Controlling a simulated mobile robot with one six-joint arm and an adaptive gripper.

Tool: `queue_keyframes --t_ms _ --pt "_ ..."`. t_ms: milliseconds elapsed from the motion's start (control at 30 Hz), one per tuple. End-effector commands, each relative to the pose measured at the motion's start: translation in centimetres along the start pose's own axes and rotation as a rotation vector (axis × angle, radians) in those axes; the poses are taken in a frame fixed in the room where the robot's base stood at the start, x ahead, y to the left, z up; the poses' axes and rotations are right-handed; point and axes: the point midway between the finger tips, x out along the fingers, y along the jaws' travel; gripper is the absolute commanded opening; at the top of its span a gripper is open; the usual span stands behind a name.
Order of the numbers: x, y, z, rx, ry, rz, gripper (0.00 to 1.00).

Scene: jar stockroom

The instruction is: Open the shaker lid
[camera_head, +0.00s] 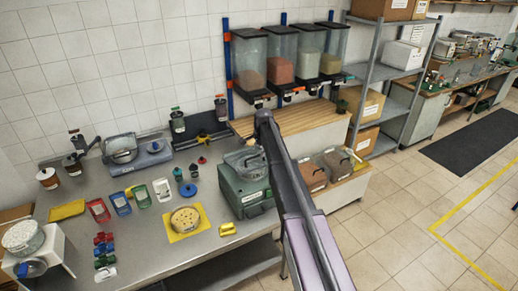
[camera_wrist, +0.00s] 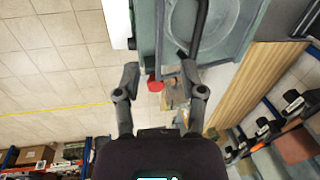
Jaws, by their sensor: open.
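The shaker (camera_head: 245,192) looks like a green box machine with a label on its front, standing at the right end of the steel table. Its grey lid (camera_head: 243,160) lies on top and looks shut. In the wrist view, a grey-green surface with a round rim (camera_wrist: 220,30) fills the upper middle; it seems to be the top of the shaker. My gripper (camera_wrist: 160,80) is open, its fingers spread below that surface with nothing held. I cannot tell whether a finger touches it. In the head view my arm passes right of the shaker, and its fingers cannot be made out.
Table items left of the shaker include a yellow mat (camera_head: 201,231) with a round disc and a yellow block (camera_head: 228,229). Brown bins (camera_head: 311,175) stand right of my arm. Clear dispensers (camera_head: 281,55) hang above a wooden shelf (camera_head: 318,117).

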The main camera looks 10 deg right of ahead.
Motion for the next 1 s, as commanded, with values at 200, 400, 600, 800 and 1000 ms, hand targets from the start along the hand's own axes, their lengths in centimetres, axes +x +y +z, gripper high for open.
queue_keyframes --t_ms 200,400,600,800,1000 --pt "0.4 0.7 0.3 -0.021 0.0 0.003 0.52" --pt "0.4 0.7 0.3 -0.022 -0.001 0.004 0.52" --pt "0.5 0.7 0.4 -0.02 -0.003 0.0 0.17" --pt "1.6 0.9 1.0 0.012 -0.033 -0.051 0.0" --pt "3.8 1.0 2.4 0.099 -0.113 -0.179 0.0"
